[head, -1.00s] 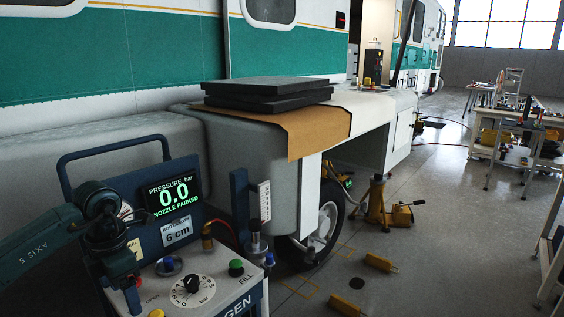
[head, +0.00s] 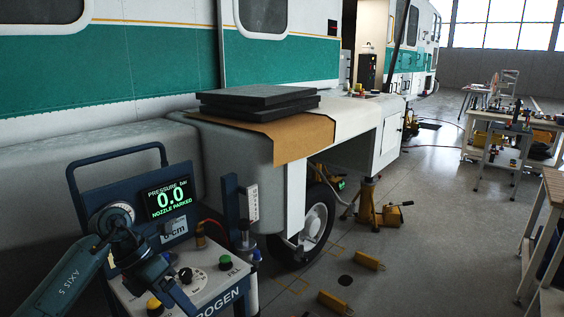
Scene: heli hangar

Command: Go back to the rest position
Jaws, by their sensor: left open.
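My left arm comes in from the lower left in the head view, across the front of the nitrogen cart. Its wrist bends over the cart's control panel, and my left gripper (head: 178,292) points down to the right above the panel's left part. It is open, and I see nothing in it; its fingertips are small and dark here. My right gripper is out of view. The cart's pressure display (head: 168,199) reads 0.0 bar and "NOZZLE PARKED". A green button (head: 225,262) shows on the panel. My arm partly hides the dial and the rod length label.
A helicopter (head: 170,60) in white and green stands behind the cart. Dark slabs (head: 258,100) lie on a brown mat (head: 290,140) on its ledge. A yellow jack (head: 370,208) and yellow chocks (head: 336,302) stand on the floor. Worktables (head: 500,158) stand at right, with open floor between.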

